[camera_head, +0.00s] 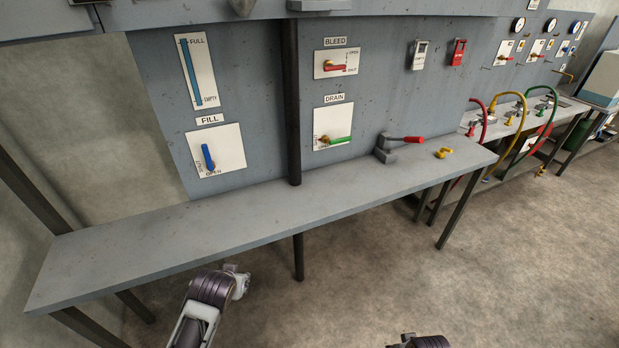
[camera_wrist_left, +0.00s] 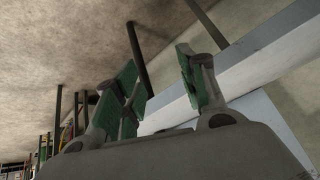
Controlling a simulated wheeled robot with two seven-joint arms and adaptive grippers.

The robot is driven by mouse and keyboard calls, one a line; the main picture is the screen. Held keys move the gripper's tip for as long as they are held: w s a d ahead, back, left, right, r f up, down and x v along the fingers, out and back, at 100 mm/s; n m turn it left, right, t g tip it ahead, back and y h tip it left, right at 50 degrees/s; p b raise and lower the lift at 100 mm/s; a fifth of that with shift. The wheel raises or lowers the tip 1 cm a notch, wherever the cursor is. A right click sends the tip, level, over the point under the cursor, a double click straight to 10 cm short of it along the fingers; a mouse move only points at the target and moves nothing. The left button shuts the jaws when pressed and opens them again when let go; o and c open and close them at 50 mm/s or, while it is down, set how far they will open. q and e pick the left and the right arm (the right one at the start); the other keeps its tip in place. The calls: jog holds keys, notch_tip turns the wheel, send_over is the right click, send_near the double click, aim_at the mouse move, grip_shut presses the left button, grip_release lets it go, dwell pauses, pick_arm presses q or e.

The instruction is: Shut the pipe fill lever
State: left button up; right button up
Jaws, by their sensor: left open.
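The fill lever (camera_head: 208,157) is a blue handle on a white plate under the FILL label, at the left of the grey panel in the head view. It stands nearly upright, with its lower end toward the word OPEN; SHUT is written at the plate's left side. My left gripper (camera_head: 238,279) is low in front of the bench, below and apart from the lever. In the left wrist view its green-padded fingers (camera_wrist_left: 160,75) are spread with nothing between them. The lever cannot be made out there. Only a bit of my right arm shows at the bottom edge; its gripper is out of view.
The grey bench (camera_head: 250,215) juts out below the panel, and a dark post (camera_head: 292,100) stands right of the lever. The bleed lever (camera_head: 335,66) is red, the drain lever (camera_head: 335,141) green.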

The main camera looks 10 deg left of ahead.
pick_arm(q)
jog(key=w+a+r+n+t+y, duration=0.2)
jog(key=w+a+r, duration=0.3)
jog(key=w+r, duration=0.15)
pick_arm(e)
jog(key=s+d+f+g, duration=0.1)
jog(key=s+f, duration=0.3)
jog(key=f, duration=0.7)
jog(key=s+f, duration=0.5)
jog(key=f, duration=0.6)
pick_arm(q)
jog(key=n+t+y, duration=0.4)
jog(key=t+y, duration=0.1)
jog(key=t, duration=0.2)
send_near(205, 149)
jog(key=shift+p+v, duration=0.4)
jog(key=shift+v, duration=1.1)
pick_arm(e)
jog(key=s+d+f, duration=0.1)
jog(key=s+f, duration=0.5)
jog(key=s, duration=0.3)
jog(key=s+d+f+g, duration=0.1)
jog(key=s+d+f, duration=0.1)
jog(key=s+f, duration=0.4)
jog(key=shift+s+d+f, duration=0.2)
jog(key=shift+s+f, duration=0.2)
jog(key=shift+s, duration=1)
pick_arm(q)
jog(key=shift+d, duration=0.1)
jog(key=shift+w, duration=0.15)
